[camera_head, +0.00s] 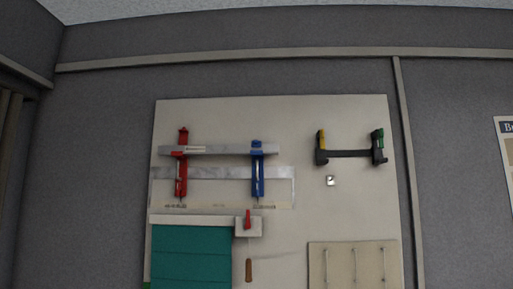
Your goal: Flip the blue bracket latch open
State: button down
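A blue bracket (257,173) hangs upright on the pale wall board, right of a similar red bracket (182,165). Its rounded blue top overlaps the right end of a grey metal bar. The picture is too small to tell which part is the latch or how it is set. My gripper is not in view, so its state and its distance from the bracket do not show.
The pale board (300,225) is on a grey wall. A black holder (349,153) with yellow and green ends is at the upper right. A teal panel (190,255), a wooden-handled tool (249,269) and a beige panel (375,254) are lower down.

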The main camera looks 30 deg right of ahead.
aim_at(255, 143)
jog(key=u, duration=0.6)
jog(key=k, duration=1.1)
jog(key=z, duration=1.1)
jog(key=i, duration=0.5)
jog(key=z, duration=0.05)
